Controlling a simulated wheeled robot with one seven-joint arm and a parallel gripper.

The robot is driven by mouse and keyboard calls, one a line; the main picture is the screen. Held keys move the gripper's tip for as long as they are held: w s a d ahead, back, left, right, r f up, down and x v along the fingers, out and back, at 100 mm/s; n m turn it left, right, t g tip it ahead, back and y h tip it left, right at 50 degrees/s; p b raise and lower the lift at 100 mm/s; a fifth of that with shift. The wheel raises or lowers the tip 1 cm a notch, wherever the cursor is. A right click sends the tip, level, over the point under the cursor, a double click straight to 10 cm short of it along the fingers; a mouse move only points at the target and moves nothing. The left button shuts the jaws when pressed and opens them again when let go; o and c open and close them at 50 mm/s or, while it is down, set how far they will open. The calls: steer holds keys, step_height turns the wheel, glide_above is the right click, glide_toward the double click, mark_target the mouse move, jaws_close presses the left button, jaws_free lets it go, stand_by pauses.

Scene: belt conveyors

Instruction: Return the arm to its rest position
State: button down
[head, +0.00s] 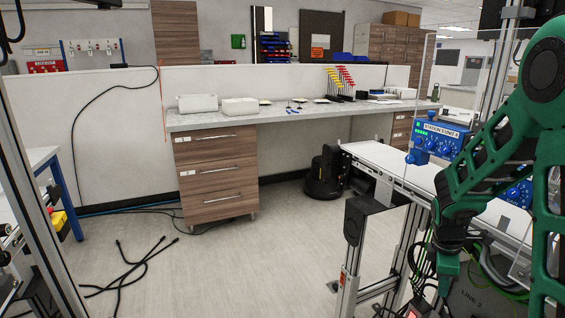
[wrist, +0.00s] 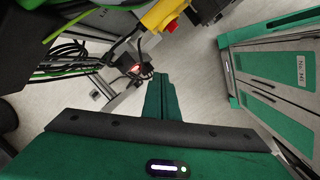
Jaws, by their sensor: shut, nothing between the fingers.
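My green arm fills the right side of the head view, bent with its lower end hanging down beside the white-topped conveyor (head: 395,170). My gripper (wrist: 161,77) shows in the wrist view as two green fingers pressed together, shut and empty. It points down past the edge of the conveyor frame, with bare floor and cables below. In the head view the gripper (head: 444,287) hangs low in front of cables and the frame, and its fingertips are hard to make out there.
A blue control box (head: 437,138) stands close behind my arm. A yellow box with a red button (wrist: 163,17) is near the gripper's far side. A drawer desk (head: 216,175) stands at the back. Loose black cables (head: 130,268) lie on the otherwise open floor.

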steer(key=s+a+r+m+y, duration=0.1)
steer(key=s+r+m, duration=0.3)
steer(key=s, duration=0.5)
steer(key=s+r+m+y, duration=0.1)
steer(key=s+r+m, duration=0.4)
steer(key=s+m, duration=0.3)
steer(key=s+a+r+m, duration=0.1)
steer(key=s+r+m, duration=0.3)
steer(key=s+m, duration=0.3)
steer(key=s, duration=0.2)
steer(key=shift+s+a+r+y, duration=0.25)
steer(key=shift+s+a+y, duration=0.1)
steer(key=shift+s+y, duration=0.05)
steer(key=shift+s, duration=0.1)
